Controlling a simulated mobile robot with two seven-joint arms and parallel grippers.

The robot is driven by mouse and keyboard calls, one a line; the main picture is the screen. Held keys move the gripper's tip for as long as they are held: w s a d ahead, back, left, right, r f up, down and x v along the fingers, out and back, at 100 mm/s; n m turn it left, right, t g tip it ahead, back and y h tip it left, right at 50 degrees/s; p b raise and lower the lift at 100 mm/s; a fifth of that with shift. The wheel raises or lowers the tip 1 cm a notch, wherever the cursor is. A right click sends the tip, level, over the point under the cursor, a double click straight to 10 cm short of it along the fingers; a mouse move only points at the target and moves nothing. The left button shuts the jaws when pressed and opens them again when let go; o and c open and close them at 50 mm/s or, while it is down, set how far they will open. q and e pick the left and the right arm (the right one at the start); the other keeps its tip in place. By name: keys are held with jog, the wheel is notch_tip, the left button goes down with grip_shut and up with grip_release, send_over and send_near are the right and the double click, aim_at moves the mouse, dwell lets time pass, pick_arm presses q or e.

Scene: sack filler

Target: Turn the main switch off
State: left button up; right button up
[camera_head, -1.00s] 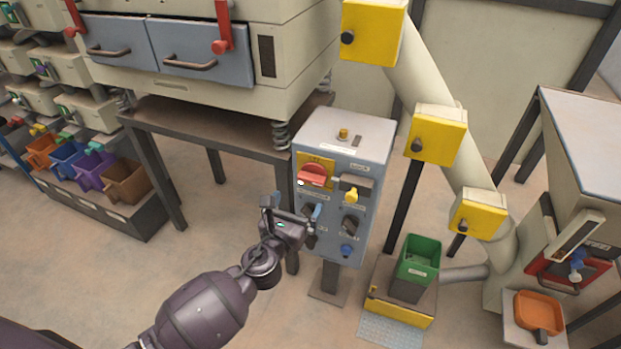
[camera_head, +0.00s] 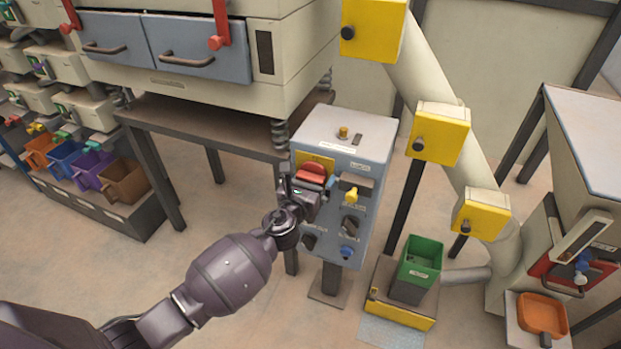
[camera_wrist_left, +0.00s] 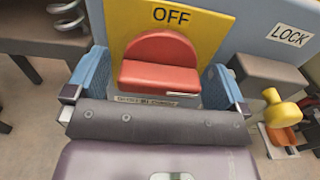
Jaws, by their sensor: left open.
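The main switch is a red rotary handle (camera_head: 311,173) on a yellow plate on the front of the grey control box (camera_head: 372,148). In the left wrist view the red handle (camera_wrist_left: 160,66) sits under the word OFF on the yellow plate (camera_wrist_left: 205,28). My left gripper (camera_head: 308,188) is at the box front, just below and at the handle. In the left wrist view its blue fingers (camera_wrist_left: 158,80) are open, one on each side of the red handle, with a gap at each side. Contact cannot be told. My right gripper is not in view.
A yellow knob (camera_head: 351,195) sits right of the switch, by a LOCK label (camera_wrist_left: 290,36). Dark knobs and a blue knob (camera_head: 346,252) are lower on the box. A green bin (camera_head: 420,258) stands at right. A machine with grey drawers (camera_head: 200,48) stands behind left.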

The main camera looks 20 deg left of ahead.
pick_arm(q)
jog(key=shift+c, duration=0.5)
jog(key=c, duration=0.8)
